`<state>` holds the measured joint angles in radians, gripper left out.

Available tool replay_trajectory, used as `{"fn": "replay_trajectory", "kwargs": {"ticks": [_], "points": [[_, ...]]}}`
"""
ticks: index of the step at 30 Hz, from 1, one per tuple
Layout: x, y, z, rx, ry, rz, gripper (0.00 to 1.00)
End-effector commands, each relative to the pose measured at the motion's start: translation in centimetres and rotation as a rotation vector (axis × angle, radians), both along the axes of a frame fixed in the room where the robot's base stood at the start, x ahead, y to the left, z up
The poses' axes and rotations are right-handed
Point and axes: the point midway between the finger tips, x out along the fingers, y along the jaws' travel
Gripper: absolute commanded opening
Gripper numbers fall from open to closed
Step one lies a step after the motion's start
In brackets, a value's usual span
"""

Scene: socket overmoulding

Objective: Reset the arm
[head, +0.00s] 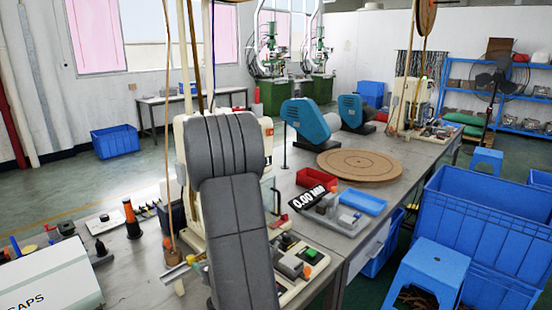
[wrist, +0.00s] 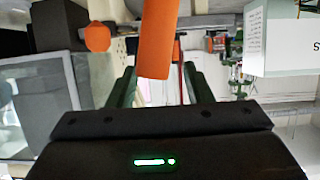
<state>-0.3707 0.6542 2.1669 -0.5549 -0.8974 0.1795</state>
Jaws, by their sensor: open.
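My arm (head: 235,225) rises grey and folded at the front of the workbench in the head view, in front of a cream-coloured machine. My gripper is not clearly visible there. In the wrist view my gripper (wrist: 158,84) shows as a black body with a green light and two dark green fingers set apart. It is open. An orange bar-shaped thing (wrist: 157,40) shows between and beyond the fingers; I cannot tell its distance or whether it touches them. The wrist picture appears upside down.
The workbench (head: 338,243) holds a round wooden disc (head: 360,164), a red tray (head: 316,179), a blue tray (head: 362,201) and blue-covered machines (head: 305,120). A white box (head: 45,280) stands front left. Blue crates (head: 485,225) and a blue stool (head: 430,272) stand right. Floor shows at left.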

Motion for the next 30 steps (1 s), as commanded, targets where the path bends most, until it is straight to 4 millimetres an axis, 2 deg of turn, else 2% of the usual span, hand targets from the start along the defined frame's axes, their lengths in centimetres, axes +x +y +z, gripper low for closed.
{"fn": "replay_trajectory", "kwargs": {"ticks": [6, 12, 30], "points": [[2.3, 2.6, -1.4, 0.000, 0.002, 0.003, 0.46], [3.6, 4.1, -2.2, 0.000, 0.002, 0.001, 0.46], [4.1, 4.5, -2.4, 0.003, -0.003, -0.001, 0.46]]}}
